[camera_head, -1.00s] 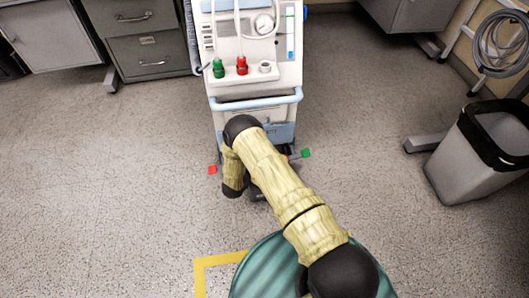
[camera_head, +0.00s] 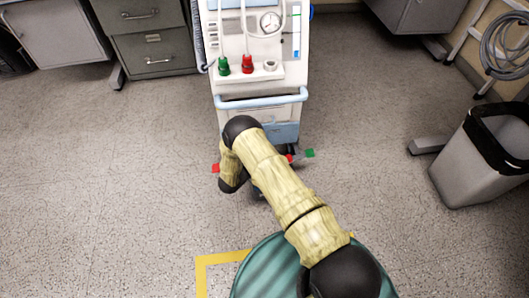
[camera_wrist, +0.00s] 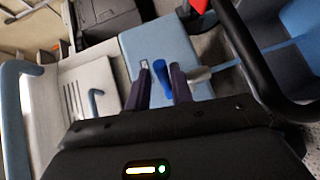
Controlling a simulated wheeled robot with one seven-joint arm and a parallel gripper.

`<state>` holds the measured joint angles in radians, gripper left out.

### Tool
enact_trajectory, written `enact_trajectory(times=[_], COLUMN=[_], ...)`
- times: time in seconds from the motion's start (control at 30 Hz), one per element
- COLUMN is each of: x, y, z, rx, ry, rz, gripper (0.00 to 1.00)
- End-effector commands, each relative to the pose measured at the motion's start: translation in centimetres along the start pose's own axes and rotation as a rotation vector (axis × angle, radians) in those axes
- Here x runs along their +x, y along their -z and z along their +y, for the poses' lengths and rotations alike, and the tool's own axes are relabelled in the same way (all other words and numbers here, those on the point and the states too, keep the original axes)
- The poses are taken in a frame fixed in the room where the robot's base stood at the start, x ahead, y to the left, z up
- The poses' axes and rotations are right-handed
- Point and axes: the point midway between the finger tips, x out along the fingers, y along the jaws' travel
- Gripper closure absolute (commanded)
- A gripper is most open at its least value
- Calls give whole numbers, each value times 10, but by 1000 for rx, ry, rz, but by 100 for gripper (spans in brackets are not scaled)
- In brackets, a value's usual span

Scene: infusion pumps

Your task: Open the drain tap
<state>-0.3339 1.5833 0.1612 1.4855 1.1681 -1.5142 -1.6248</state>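The pump cart (camera_head: 262,103) stands ahead, white with light-blue panels and a blue front rail. In the wrist view, a small blue lever (camera_wrist: 161,72), which looks like the drain tap handle, stands in front of a light-blue panel (camera_wrist: 150,45). A pale spout-like piece (camera_wrist: 203,74) is beside it on the right. My gripper (camera_wrist: 161,78) is open, its two dark fingers on either side of the blue lever. A gap shows at the left finger; the right finger is close to it, contact unclear. In the head view, my arm hides the gripper and the tap.
Red (camera_head: 215,168) and green (camera_head: 310,153) pieces stick out low at the cart's sides. A grey bin (camera_head: 470,160) with a black liner stands right. Grey cabinets (camera_head: 150,50) stand back left. The floor between is clear.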

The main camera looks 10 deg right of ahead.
Motion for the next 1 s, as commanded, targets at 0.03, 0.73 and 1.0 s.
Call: enact_trajectory(times=[0.03,0.73,1.0], x=[0,10,17], y=[0,-8,-11], z=[-4,-3,-1], rx=[-1,-42,-67], ry=[10,29,37], rz=[4,206,354], gripper=[66,66,66])
